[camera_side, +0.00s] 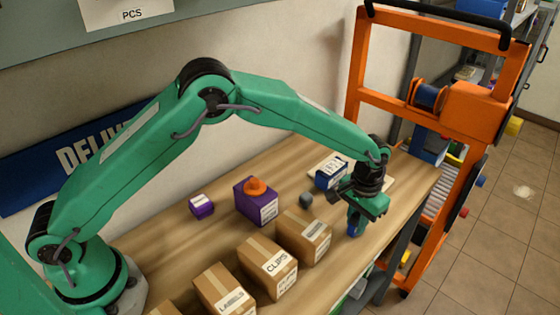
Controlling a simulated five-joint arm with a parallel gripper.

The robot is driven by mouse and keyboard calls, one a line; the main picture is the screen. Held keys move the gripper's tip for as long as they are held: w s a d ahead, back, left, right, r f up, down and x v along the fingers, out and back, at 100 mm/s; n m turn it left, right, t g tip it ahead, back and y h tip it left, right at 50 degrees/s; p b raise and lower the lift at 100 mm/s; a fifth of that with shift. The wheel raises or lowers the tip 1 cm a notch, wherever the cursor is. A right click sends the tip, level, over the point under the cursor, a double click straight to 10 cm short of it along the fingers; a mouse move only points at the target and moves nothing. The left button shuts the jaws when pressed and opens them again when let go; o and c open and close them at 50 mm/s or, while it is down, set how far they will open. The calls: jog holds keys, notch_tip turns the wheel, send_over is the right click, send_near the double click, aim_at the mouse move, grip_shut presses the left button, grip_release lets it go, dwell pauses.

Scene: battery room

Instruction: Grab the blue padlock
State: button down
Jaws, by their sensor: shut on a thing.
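The blue padlock (353,230) is at the right part of the wooden bench, directly under my gripper. Only its lower blue part shows; its top is hidden by the jaws. My gripper (353,218) points down and is shut on the padlock. I cannot tell whether the padlock touches the bench top or hangs just above it.
Cardboard boxes (267,267) stand along the front of the bench (283,172). A purple box (256,201) with an orange thing (256,186) on top, a small purple box (201,206), a grey block (306,199) and a blue box (331,176) stand behind. An orange cart (477,110) is right.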

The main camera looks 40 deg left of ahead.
aim_at(359, 214)
jog(key=shift+r, duration=0.15)
notch_tip(359, 214, up, 10)
jog(key=shift+f, duration=0.1)
dwell(0.4)
dwell(0.5)
